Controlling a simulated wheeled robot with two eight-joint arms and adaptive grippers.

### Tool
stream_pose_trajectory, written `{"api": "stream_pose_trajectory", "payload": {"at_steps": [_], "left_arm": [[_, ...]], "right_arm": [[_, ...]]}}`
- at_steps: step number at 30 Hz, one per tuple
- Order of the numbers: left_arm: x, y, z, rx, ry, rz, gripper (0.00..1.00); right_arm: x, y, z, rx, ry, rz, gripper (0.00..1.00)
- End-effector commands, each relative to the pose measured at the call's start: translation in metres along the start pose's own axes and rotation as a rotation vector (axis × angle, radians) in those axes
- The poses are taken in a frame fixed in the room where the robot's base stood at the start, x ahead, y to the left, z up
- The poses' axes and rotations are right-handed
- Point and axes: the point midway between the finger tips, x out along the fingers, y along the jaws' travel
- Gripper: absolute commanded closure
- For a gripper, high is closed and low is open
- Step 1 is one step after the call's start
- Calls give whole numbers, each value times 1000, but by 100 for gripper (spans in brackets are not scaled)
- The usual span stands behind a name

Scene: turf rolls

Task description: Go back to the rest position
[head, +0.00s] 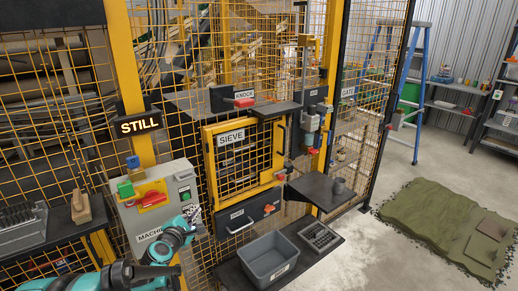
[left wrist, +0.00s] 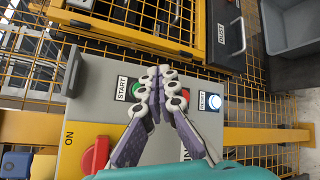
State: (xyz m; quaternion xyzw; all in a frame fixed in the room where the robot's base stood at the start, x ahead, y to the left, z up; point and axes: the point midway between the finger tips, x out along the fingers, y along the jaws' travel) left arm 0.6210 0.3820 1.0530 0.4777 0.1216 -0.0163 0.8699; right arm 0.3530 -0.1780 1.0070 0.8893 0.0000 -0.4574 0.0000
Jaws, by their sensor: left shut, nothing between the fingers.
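My left gripper (head: 193,215) reaches in from the lower left in front of the grey machine control box (head: 183,180). In the left wrist view my left gripper (left wrist: 160,85) has its two fingers together and empty, over the box face. The fingers partly cover the green START button (left wrist: 136,90). A lit white-blue button (left wrist: 214,101) is right of the fingers. The red rotary switch (head: 152,199) sits on a yellow plate at the box's left; it also shows in the left wrist view (left wrist: 95,155). My right gripper is not in view.
A yellow mesh fence with the SIEVE door (head: 232,180) stands behind the box. A grey bin (head: 268,258) sits on a low black shelf at right. A brush (head: 80,207) stands at left. Turf (head: 445,225) lies on the floor at far right, with open concrete before it.

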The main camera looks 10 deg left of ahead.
Motion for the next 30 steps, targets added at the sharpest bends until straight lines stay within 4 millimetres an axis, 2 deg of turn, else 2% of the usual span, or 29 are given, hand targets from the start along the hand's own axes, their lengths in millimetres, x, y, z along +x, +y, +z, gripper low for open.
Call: {"api": "stream_pose_trajectory", "payload": {"at_steps": [4, 8, 12, 15, 19, 21, 24, 27, 30], "left_arm": [[-8, -9, 20, 99, -16, -44, 100], [-35, -37, 64, 375, -63, -157, 100], [-86, -81, 107, 793, -149, -312, 100], [-127, -112, 123, 1092, -222, -416, 100], [-183, -148, 125, 1468, -327, -537, 100], [-210, -162, 120, 1647, -380, -592, 100], [-239, -177, 110, 1851, -442, -655, 100], [-258, -185, 101, 1985, -485, -697, 100], [-266, -187, 95, 2053, -505, -718, 100]], "right_arm": [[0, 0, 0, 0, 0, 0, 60], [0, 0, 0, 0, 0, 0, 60], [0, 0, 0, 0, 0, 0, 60], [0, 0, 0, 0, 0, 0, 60], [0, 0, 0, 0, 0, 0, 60], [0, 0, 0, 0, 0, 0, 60], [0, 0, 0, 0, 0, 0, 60], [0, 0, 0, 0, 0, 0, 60], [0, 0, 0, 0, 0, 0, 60]]}}
